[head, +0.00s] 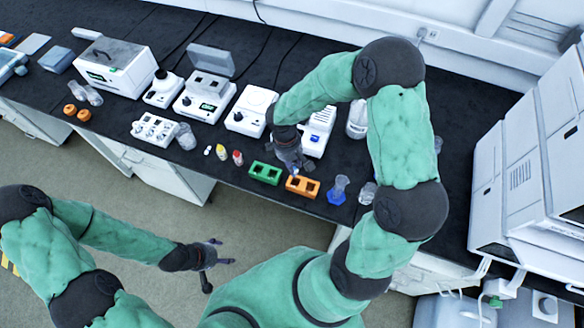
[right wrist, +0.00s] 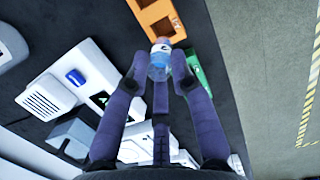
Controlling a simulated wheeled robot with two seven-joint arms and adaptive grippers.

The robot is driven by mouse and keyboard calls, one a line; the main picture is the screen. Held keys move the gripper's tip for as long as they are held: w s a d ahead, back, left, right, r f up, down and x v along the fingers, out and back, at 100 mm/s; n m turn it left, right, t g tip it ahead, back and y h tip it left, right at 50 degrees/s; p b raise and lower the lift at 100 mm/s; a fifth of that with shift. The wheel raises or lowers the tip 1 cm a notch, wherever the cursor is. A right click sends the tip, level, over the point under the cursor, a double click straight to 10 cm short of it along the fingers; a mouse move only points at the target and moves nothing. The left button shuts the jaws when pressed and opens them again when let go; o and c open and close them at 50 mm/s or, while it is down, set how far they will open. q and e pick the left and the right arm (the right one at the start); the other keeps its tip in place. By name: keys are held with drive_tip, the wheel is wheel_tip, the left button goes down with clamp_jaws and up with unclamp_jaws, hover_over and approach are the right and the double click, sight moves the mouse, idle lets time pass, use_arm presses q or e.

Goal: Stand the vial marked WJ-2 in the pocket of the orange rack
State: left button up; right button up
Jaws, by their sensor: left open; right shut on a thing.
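The orange rack (head: 302,187) stands near the bench's front edge, and part of it shows at the top of the right wrist view (right wrist: 152,13). My right gripper (head: 293,168) is just behind and above the rack's left part. It is shut on a clear vial (right wrist: 160,62) with a white label and bluish contents. The label's marking is too small to read. In the head view the fingers mostly hide the vial. The gap between the vial and the rack cannot be judged exactly. My left gripper (head: 212,255) is open and empty, over the floor in front of the bench.
A green rack (head: 265,173) stands just left of the orange one. Small vials with yellow (head: 222,152) and red (head: 238,158) parts stand further left. A blue-based flask (head: 339,190) stands right of the orange rack. White instruments (head: 251,110) line the bench behind.

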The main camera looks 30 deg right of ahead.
sight(295, 175)
drive_tip(key=shift+s+d+f, duration=0.2)
drive_tip(key=shift+s+d, duration=0.05)
drive_tip(key=shift+s, duration=0.05)
drive_tip(key=shift+w+f+b, duration=0.1)
drive_tip(key=shift+f+b, duration=0.3)
drive_tip(key=shift+f, duration=0.05)
drive_tip(key=shift+f+b, duration=1.25)
drive_tip(key=shift+f, duration=0.35)
drive_tip(key=shift+f, duration=0.15)
drive_tip(key=shift+f+b, duration=1)
drive_tip(key=shift+f, duration=0.25)
drive_tip(key=shift+a+f+b, duration=0.1)
drive_tip(key=shift+f+b, duration=0.15)
drive_tip(key=shift+b, duration=0.2)
drive_tip(key=o, duration=1.4)
